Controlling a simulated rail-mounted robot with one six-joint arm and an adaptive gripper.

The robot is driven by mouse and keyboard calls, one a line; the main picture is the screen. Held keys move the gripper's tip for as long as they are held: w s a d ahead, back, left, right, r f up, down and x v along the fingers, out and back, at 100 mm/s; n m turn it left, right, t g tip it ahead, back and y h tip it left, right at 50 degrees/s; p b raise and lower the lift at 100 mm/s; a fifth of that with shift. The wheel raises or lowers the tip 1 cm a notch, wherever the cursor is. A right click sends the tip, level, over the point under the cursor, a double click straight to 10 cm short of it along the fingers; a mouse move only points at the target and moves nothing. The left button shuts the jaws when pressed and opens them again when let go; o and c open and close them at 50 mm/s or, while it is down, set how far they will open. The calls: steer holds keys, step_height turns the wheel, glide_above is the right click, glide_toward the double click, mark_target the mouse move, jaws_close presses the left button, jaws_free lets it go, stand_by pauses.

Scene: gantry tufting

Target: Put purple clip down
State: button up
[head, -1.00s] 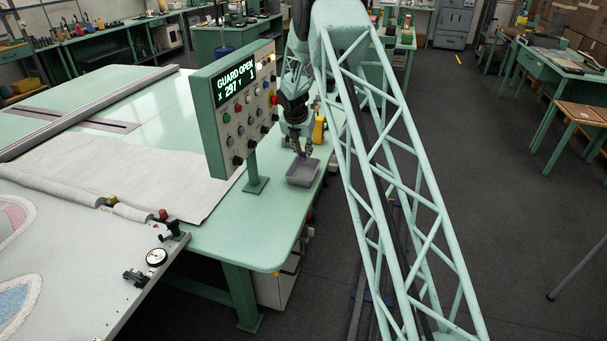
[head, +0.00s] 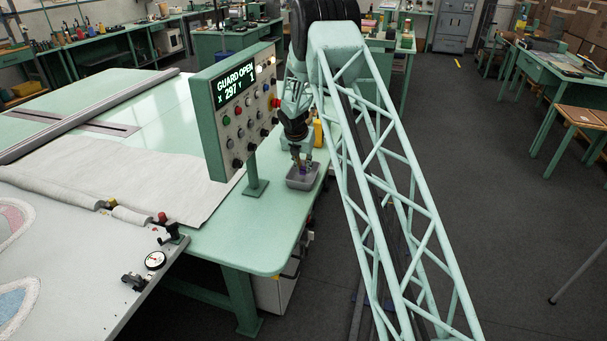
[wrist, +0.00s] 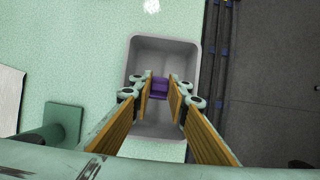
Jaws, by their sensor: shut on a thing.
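My gripper (wrist: 160,90) is shut on the purple clip (wrist: 159,87), which sits between its two fingers in the wrist view. The grey tray (wrist: 190,48) is below, and the clip is over its inside. In the head view my gripper (head: 300,166) points down into the tray (head: 301,184), with a small purple patch showing at its tips. I cannot tell whether the clip touches the tray floor. No other thing shows in the visible part of the tray.
The green table (head: 240,222) carries the tray near its right edge. A control panel (head: 232,110) on a post stands to the left of the tray. A yellow object (head: 318,132) is behind my gripper. Dark floor lies past the table edge.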

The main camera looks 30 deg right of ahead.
mark_target(303, 170)
steer(key=shift+f, duration=1.65)
steer(key=shift+f, duration=0.15)
steer(key=o, duration=0.8)
steer(key=v, duration=1.2)
steer(key=shift+p, duration=0.35)
steer(key=shift+r, duration=0.2)
